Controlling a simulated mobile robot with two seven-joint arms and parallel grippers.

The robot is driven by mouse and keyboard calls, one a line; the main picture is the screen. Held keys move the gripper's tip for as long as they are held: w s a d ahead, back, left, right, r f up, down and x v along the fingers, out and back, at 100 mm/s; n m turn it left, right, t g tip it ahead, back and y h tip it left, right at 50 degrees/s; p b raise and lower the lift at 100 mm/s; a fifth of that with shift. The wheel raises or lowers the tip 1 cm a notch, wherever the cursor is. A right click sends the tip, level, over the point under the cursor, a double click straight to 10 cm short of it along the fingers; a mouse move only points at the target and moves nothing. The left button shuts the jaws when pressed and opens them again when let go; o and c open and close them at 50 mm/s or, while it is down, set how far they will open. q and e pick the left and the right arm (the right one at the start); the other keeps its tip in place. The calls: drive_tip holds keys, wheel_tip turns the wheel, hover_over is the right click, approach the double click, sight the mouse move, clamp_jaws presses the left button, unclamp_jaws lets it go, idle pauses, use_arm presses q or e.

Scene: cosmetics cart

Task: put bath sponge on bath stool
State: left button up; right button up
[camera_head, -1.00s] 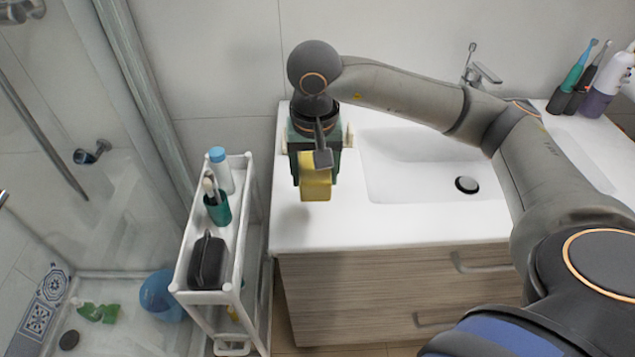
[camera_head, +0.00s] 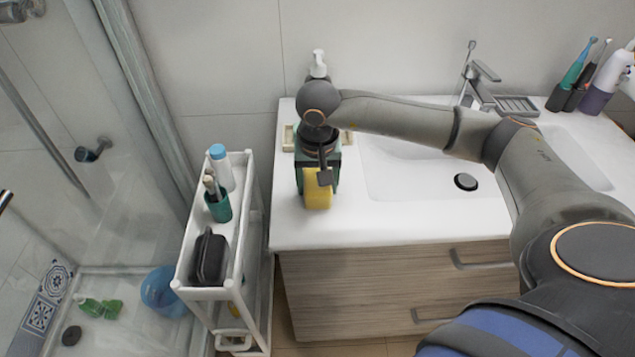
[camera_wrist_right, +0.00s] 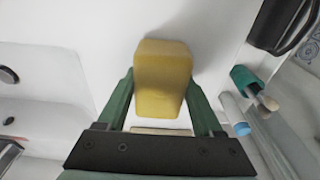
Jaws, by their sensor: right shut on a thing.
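The yellow bath sponge (camera_head: 318,194) is between the fingers of my right gripper (camera_head: 317,178), over the left end of the white sink counter. In the right wrist view the sponge (camera_wrist_right: 163,82) sits between the two green fingers of the gripper (camera_wrist_right: 163,105). The gripper is shut on it. In the head view, part of the sponge is hidden behind the gripper. I cannot tell the gap between sponge and counter. I see no bath stool that I can make out. My left gripper is not in view.
The white cart (camera_head: 249,236) stands left of the counter (camera_head: 300,232), holding a bottle (camera_head: 221,168), a teal cup (camera_head: 219,207) and a black case (camera_head: 209,257). The glass shower with a blue bucket (camera_head: 163,292) is farther left. A soap pump (camera_head: 318,64) stands behind my wrist.

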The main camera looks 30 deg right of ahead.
drive_tip(key=o, duration=1.3)
drive_tip(key=shift+o, duration=0.2)
